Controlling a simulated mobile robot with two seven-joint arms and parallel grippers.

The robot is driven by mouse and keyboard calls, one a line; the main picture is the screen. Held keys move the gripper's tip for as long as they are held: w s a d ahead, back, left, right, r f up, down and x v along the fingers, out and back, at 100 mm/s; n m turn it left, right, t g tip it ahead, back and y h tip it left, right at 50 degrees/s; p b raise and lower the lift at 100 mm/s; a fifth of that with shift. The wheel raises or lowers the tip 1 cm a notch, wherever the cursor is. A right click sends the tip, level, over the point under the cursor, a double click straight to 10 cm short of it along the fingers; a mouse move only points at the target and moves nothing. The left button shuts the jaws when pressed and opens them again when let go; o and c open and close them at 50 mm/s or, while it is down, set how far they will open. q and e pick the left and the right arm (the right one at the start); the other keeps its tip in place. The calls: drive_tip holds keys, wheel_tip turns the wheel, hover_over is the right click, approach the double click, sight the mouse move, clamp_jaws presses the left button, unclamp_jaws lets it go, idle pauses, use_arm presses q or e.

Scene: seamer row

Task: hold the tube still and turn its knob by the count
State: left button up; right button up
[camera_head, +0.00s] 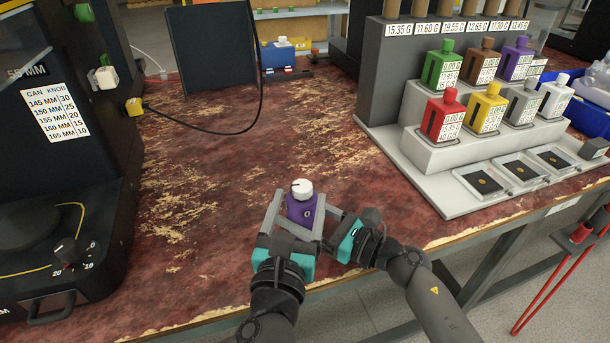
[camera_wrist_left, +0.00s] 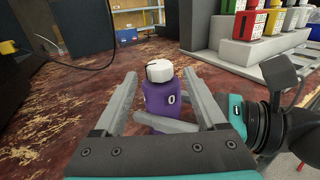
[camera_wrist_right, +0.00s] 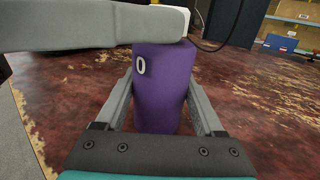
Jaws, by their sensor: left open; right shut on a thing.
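The tube is a purple bottle (camera_head: 300,213) with a white knob (camera_head: 302,188) on top, upright near the front edge of the bench. A white 0 is on its side, and a dark line marks the knob. My right gripper (camera_wrist_right: 160,100) is shut on the purple body, one finger on each side. My left gripper (camera_wrist_left: 160,76) is open, its fingers on either side of the tube near the knob, with gaps showing. In the right wrist view a left finger crosses in front and hides most of the knob.
A black machine (camera_head: 60,150) at the left has a CAN KNOB card (camera_head: 56,115) and a dial (camera_head: 69,251). A grey stepped rack (camera_head: 440,150) at the right holds several coloured bottles. A black cable (camera_head: 225,132) lies behind; the middle bench (camera_head: 220,190) is clear.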

use_arm(q)
drive_tip(key=w+d, duration=0.1)
drive_tip(key=w, duration=0.6)
drive_tip(key=shift+d, duration=0.1)
clamp_jaws()
idle(0.5)
